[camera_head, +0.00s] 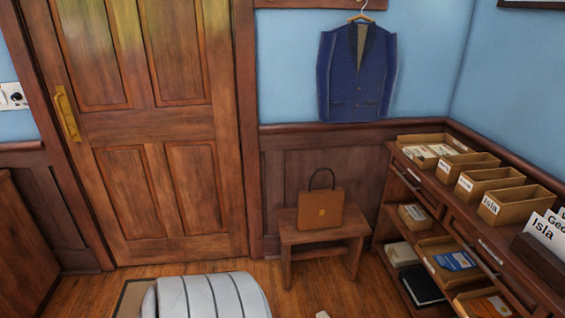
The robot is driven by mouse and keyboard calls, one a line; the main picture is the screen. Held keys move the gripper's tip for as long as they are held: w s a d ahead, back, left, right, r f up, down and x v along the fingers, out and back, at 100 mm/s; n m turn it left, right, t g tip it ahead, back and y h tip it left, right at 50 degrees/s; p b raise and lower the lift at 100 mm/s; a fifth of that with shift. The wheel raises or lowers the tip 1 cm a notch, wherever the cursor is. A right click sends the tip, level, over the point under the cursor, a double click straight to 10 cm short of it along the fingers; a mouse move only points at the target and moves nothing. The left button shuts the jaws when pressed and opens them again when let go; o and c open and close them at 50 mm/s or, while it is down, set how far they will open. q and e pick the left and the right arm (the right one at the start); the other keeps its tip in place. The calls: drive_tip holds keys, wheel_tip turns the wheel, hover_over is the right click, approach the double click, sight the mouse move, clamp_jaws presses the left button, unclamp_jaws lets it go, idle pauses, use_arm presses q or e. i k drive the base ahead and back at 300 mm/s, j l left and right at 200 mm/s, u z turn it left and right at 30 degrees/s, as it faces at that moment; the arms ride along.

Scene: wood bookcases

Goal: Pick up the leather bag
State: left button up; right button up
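The leather bag (320,212) is brown with a dark looped handle and a small gold clasp. It stands upright on a small wooden bench (299,238) against the wood-panelled back wall. Neither of my grippers shows in the head view, so nothing is seen holding or touching the bag. The bag's front is fully in sight.
A wooden door (160,130) is left of the bench. A bookcase (428,205) with trays stands along the right wall, close to the bench. A blue jacket (356,75) hangs above. Wood floor (325,292) lies open before the bench.

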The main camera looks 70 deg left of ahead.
sight(320, 210)
drive_tip(key=u, duration=1.9)
drive_tip(key=i+j+z, duration=0.1)
drive_tip(key=z, duration=0.75)
drive_tip(key=i+j+z, duration=0.1)
drive_tip(key=j+z, duration=0.3)
drive_tip(key=j, duration=0.4)
drive_tip(key=j+z, duration=0.4)
drive_tip(key=j, duration=0.4)
drive_tip(key=k+j+z, duration=0.1)
drive_tip(key=j+z, duration=0.3)
drive_tip(key=j, duration=0.4)
